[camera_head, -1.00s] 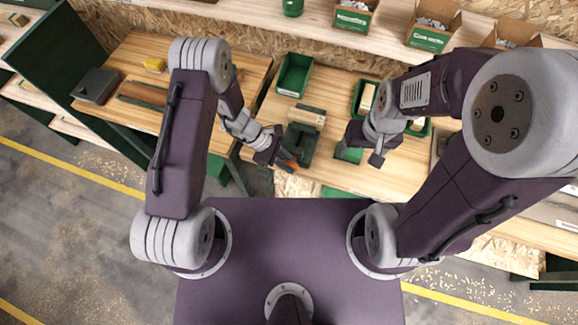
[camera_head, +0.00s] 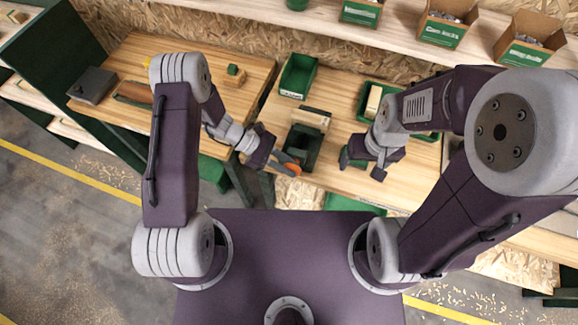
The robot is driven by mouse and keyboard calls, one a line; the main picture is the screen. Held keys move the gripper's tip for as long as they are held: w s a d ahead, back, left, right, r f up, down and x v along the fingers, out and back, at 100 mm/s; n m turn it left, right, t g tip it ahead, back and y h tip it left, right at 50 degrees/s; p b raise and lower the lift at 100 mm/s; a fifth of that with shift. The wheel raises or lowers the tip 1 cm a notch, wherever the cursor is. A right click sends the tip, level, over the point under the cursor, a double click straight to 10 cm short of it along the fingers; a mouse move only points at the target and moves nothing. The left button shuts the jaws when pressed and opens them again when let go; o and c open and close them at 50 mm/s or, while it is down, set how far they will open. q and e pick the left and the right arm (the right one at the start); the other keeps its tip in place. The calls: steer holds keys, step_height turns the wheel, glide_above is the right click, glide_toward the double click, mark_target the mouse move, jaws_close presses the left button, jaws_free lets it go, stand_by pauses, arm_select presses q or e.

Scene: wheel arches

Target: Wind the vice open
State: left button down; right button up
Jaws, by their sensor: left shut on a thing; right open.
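The dark green vice (camera_head: 302,146) stands at the front edge of the middle bench. A pale wooden block (camera_head: 313,118) with a dark top sits at its far side; I cannot tell how wide the jaws are apart. An orange handle (camera_head: 291,169) shows at the vice's near left side. My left gripper (camera_head: 282,163) reaches in from the left and is shut on the handle; its fingers partly hide it. My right gripper (camera_head: 362,164) is open, right of the vice and apart from it, by a small green object (camera_head: 348,158) that it partly hides.
A green tray (camera_head: 297,76) lies behind the vice. Another green bin (camera_head: 366,98) holding a pale block is partly behind my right arm. The left bench holds a grey box (camera_head: 93,85) and a small green block (camera_head: 234,75). Labelled cartons (camera_head: 446,27) line the back shelf.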

arm_select(q)
steer(key=shift+r, duration=0.1)
steer(key=c, duration=1.6)
jaws_free()
steer(key=shift+w+a+r, duration=0.15)
steer(key=shift+w+a, duration=0.05)
steer(key=shift+a, duration=0.1)
steer(key=b+v, duration=0.2)
steer(key=v, duration=0.6)
steer(key=shift+s+a+r, duration=0.1)
